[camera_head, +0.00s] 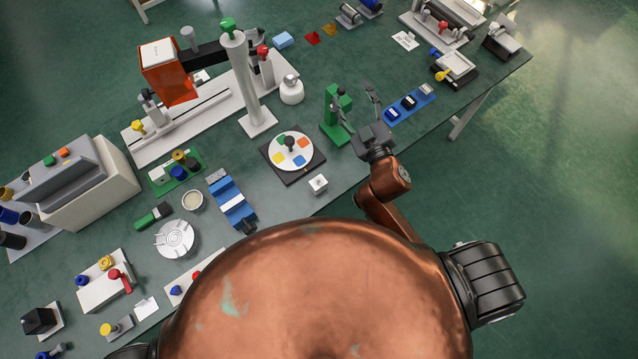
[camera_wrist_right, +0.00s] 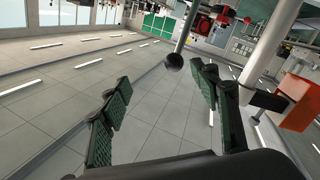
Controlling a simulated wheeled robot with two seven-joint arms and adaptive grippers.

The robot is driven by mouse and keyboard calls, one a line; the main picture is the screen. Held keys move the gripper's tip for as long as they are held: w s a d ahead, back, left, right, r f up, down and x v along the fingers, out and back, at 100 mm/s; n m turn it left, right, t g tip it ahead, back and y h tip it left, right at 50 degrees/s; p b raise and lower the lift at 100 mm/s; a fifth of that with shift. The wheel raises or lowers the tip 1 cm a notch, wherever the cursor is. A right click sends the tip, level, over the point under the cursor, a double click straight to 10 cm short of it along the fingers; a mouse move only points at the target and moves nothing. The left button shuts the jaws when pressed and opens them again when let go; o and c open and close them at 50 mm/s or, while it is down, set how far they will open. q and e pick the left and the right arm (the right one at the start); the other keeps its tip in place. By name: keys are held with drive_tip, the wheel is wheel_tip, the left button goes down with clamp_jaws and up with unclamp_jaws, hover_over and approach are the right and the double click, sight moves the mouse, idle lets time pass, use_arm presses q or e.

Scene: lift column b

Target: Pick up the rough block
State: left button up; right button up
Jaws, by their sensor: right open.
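My right gripper (camera_head: 354,98) is at the table's near edge in the head view, its fingers spread and pointing toward the far side. The right wrist view shows its two green-padded fingers (camera_wrist_right: 160,75) apart with nothing between the pads. No block is clearly marked as the rough one. A small white block (camera_head: 318,183) lies left of the gripper near the table edge. My left gripper is not in view.
A green stand (camera_head: 334,128) is close beside the right gripper's left finger. A round dial with coloured patches (camera_head: 291,150) lies further left. A tall white column (camera_head: 249,85) stands behind it. Bare table lies beyond the blue tray.

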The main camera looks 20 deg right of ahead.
drive_tip(key=s+a+r+n+t+y, duration=0.1)
drive_tip(key=a+r+n+y, duration=1)
drive_tip(key=a, duration=0.4)
drive_tip(key=s+a+f+n+g+y, duration=0.1)
drive_tip(key=s+a+n+g+y, duration=0.3)
drive_tip(key=s+a+n+g, duration=0.35)
drive_tip(key=s+a+f+n+g+y, duration=0.1)
drive_tip(key=s+a+n+g+y, duration=0.35)
drive_tip(key=a+n+g, duration=0.55)
drive_tip(key=n+g+h, duration=0.2)
drive_tip(key=n+h, duration=0.3)
drive_tip(key=h, duration=1.5)
hover_over(318, 182)
drive_tip(key=shift+t, duration=0.25)
drive_tip(key=f, duration=2.7)
drive_tip(key=shift+w+d, duration=0.1)
drive_tip(key=shift+w, duration=0.25)
drive_tip(key=shift+d+f, duration=0.3)
drive_tip(key=shift+f, duration=0.45)
drive_tip(key=shift+s+a+f, duration=0.15)
drive_tip(key=shift+f, duration=1.4)
drive_tip(key=shift+s+a+f, duration=0.15)
drive_tip(key=shift+f, duration=1.35)
